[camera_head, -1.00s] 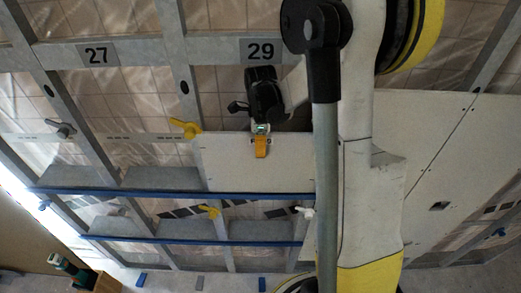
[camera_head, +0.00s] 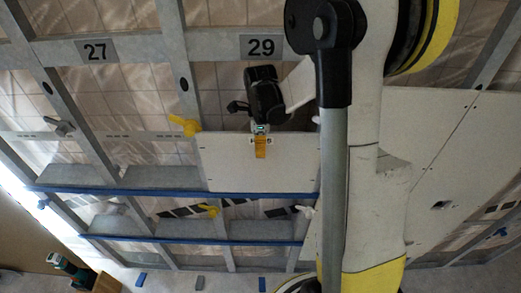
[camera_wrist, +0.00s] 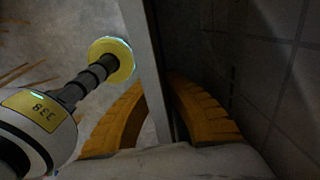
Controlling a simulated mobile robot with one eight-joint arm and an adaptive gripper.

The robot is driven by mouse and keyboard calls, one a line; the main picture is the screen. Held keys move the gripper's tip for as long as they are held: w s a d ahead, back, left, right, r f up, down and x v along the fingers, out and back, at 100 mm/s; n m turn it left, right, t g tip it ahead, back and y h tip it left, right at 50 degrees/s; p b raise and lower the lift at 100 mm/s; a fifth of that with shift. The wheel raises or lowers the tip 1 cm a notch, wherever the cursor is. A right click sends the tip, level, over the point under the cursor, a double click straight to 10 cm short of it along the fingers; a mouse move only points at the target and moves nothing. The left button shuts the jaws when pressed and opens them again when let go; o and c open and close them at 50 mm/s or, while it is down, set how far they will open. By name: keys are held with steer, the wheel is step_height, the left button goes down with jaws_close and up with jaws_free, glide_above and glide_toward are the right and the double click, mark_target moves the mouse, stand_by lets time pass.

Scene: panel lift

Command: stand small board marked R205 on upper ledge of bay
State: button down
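The small board (camera_head: 228,164) is a pale, upright panel in bay 29 in the head view. Its lower edge lines up with the blue upper ledge (camera_head: 120,191); I cannot tell whether it bears on it. No R205 mark is legible. My gripper (camera_head: 260,148) is at the board's top edge, with an orange finger over its front face. In the wrist view, the yellow ribbed fingers of my gripper (camera_wrist: 158,122) lie on both sides of the board's edge (camera_wrist: 150,75), shut on it. My arm hides the board's right end.
A lower blue ledge (camera_head: 120,238) runs below. Yellow clamps (camera_head: 185,125) (camera_head: 209,211) sit left of and below the board. A large pale panel (camera_head: 430,140) covers the frame at right. A green-black tool (camera_head: 70,268) lies at lower left.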

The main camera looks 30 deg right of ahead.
steer(key=shift+w+f+b, duration=0.1)
steer(key=shift+f+b, duration=0.15)
steer(key=shift+b, duration=0.1)
steer(key=shift+w+d+f+b, duration=0.15)
steer(key=shift+f+b, duration=0.1)
steer(key=shift+b, duration=0.05)
steer(key=shift+f+b, duration=0.45)
steer(key=shift+b, duration=0.1)
stand_by(1.0)
steer(key=shift+b, duration=0.55)
stand_by(1.1)
stand_by(0.7)
stand_by(0.5)
steer(key=c, duration=1.5)
jaws_free()
steer(key=shift+c, duration=0.2)
